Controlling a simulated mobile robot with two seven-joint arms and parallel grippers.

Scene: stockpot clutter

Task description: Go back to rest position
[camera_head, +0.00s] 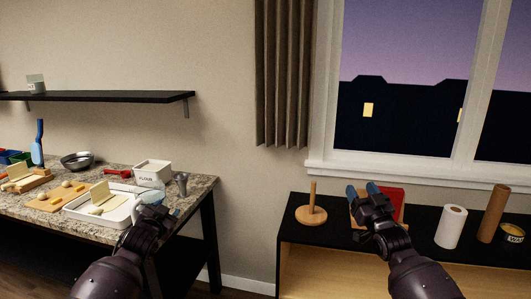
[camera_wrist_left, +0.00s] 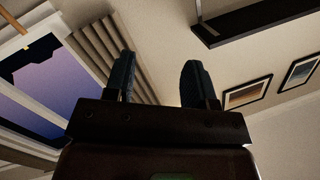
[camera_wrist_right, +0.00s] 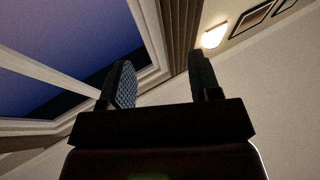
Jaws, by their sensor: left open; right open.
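My right gripper (camera_head: 366,191) is raised in front of the black-topped cabinet in the head view, open and empty. Its two fingers stand apart in the right wrist view (camera_wrist_right: 160,84), with only wall and window behind them. My left gripper (camera_head: 160,204) is in front of the right end of the granite counter, over the white tray's edge in the picture. Its fingers are apart and empty in the left wrist view (camera_wrist_left: 160,80), which looks up at curtain and wall. Neither gripper touches anything that I can see.
The cabinet top (camera_head: 290,228) holds a wooden stand (camera_head: 311,215), a red item (camera_head: 396,197) and a paper roll (camera_head: 451,227). A gap separates counter and cabinet.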

